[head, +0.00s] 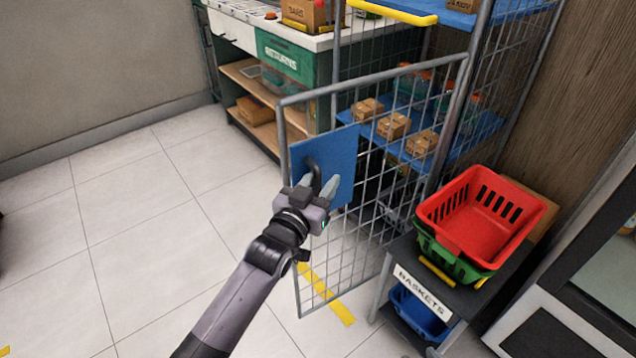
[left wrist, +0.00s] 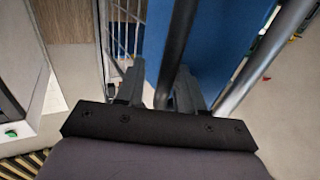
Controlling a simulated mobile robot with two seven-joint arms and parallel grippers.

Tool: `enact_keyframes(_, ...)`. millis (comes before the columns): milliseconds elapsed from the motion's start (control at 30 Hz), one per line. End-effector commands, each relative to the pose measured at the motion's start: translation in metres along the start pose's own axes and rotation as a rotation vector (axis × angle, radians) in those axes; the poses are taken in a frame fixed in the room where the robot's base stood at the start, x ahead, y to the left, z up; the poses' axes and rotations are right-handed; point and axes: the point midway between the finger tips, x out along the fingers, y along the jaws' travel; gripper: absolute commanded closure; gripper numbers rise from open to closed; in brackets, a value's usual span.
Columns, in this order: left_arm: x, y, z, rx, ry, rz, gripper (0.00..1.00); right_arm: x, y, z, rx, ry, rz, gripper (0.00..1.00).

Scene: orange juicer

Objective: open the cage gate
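The cage gate (head: 372,212) is a grey wire-mesh panel in a tubular frame. It stands swung out at an angle from the cage (head: 487,50), which has blue shelves. A blue plate (head: 338,158) on the gate carries a dark bar handle (head: 313,172). My left gripper (head: 319,186) is at this handle. In the left wrist view the dark handle bar (left wrist: 177,45) passes between the fingers of my left gripper (left wrist: 160,88). The fingers look apart, with a gap beside the bar. The blue plate (left wrist: 222,45) is behind it. My right gripper is not in view.
A basket stand (head: 421,294) with a red basket (head: 482,215) and a green one stands right of the gate. Small boxes (head: 393,126) sit on a cage shelf. A returns counter (head: 285,57) stands behind. The tiled floor (head: 140,220) on the left is clear.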

Motion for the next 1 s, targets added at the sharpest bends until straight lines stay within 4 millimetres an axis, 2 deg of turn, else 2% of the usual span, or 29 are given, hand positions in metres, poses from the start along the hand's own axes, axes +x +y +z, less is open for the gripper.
enact_keyframes(267,-0.007,-0.003,0.003,0.000,-0.007,-0.004,0.62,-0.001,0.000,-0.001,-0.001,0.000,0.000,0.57)
enact_keyframes(700,-0.058,0.000,0.002,-0.001,-0.004,-0.001,0.62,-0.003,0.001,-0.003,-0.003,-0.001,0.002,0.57)
enact_keyframes(1000,-0.071,0.001,0.000,0.000,-0.001,0.001,0.62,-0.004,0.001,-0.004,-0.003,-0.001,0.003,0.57)
